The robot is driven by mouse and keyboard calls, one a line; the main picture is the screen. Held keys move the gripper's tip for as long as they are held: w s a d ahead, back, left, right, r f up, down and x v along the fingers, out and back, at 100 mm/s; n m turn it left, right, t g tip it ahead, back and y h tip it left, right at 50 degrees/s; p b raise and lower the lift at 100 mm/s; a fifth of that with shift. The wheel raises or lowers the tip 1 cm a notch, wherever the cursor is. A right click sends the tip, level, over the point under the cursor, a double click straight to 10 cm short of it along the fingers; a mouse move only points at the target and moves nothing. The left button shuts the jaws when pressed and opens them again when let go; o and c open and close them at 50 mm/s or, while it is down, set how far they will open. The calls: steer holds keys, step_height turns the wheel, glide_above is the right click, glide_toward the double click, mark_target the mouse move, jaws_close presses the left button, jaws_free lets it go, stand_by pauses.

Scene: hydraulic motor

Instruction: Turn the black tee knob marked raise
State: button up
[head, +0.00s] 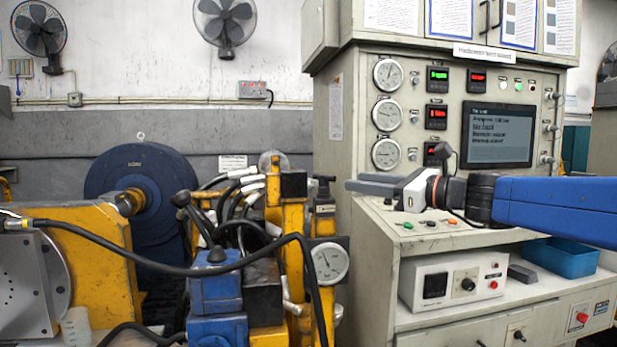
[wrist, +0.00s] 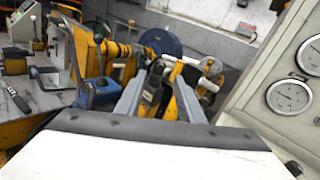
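A black tee-shaped knob (head: 324,183) stands on top of a yellow upright in the middle of the head view. I cannot read any marking on it. My gripper (head: 350,185) is to the right of the knob, at about its height in the picture, pointing left and apart from it. In the wrist view, the two grey fingers of my gripper (wrist: 160,82) are spread with a gap between them. A black fitting, seemingly the knob (wrist: 154,75), shows beyond that gap. Nothing is held.
Black-knobbed levers (head: 182,198) and hoses crowd the blue and yellow machine left of the knob. A pressure gauge (head: 327,263) sits below it. The control cabinet (head: 345,120) with dials (wrist: 290,96) stands close on the right.

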mark_target(324, 180)
steer(key=x, duration=1.6)
steer(key=shift+w+a, duration=0.25)
steer(key=shift+a, duration=0.05)
steer(key=c, duration=0.8)
